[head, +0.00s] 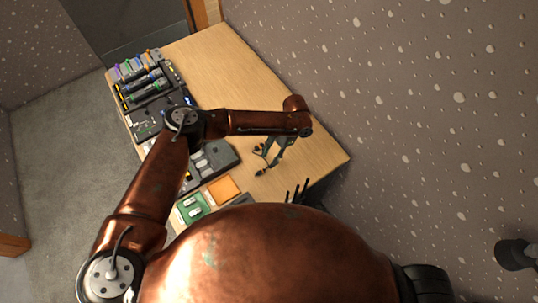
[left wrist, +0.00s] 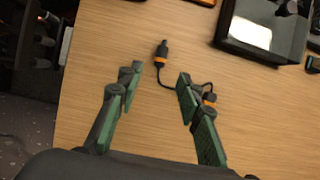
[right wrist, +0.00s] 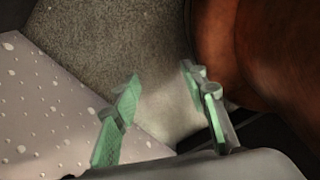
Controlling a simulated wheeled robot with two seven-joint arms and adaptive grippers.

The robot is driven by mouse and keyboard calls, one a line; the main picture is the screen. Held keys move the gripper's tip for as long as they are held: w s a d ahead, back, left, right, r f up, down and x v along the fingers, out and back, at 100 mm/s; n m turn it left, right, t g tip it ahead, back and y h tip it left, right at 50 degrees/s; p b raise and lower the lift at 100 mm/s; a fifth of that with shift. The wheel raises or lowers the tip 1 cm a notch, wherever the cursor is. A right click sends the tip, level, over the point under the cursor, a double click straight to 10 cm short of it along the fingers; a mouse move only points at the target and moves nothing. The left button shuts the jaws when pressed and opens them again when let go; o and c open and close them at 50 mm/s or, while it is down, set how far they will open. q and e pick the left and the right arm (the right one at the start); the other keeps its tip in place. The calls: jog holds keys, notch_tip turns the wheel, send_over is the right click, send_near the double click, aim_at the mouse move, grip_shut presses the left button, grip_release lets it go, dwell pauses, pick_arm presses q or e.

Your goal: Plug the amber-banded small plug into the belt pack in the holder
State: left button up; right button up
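A small dark plug with an amber band (left wrist: 161,53) lies on the wooden table just beyond my left fingertips in the left wrist view. Its thin black cable curves to a second amber-banded end (left wrist: 209,99), partly behind the right-hand finger. My left gripper (left wrist: 158,76) is open and empty above the table, with the cable between and below its fingers. In the head view my left gripper (head: 274,150) is over the table's right part, beside small dark cables. My right gripper (right wrist: 160,75) is open and empty, away from the table. I cannot identify the belt pack or holder with certainty.
A black box with a glossy top (left wrist: 265,28) stands beyond the plug. An orange square (head: 223,189) and a green tray (head: 190,208) lie near the table's front. Dark consoles (head: 150,100) line its left side. Dark prongs (head: 297,190) rise near the front right edge.

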aim_at(262, 170)
pick_arm(q)
jog(key=b+x, duration=0.2)
jog(key=x, duration=0.2)
jog(key=shift+w, duration=0.1)
jog(key=x, duration=0.2)
jog(key=shift+a+f+p, duration=0.15)
jog(key=shift+f+p, duration=0.2)
jog(key=shift+a+f, duration=0.1)
jog(key=shift+f, duration=0.25)
jog(key=shift+c, duration=1)
grip_shut()
pick_arm(e)
jog(key=shift+w+d+f, duration=0.45)
jog(key=shift+d+f, duration=0.05)
jog(key=shift+f, duration=0.3)
jog(key=shift+r, duration=0.1)
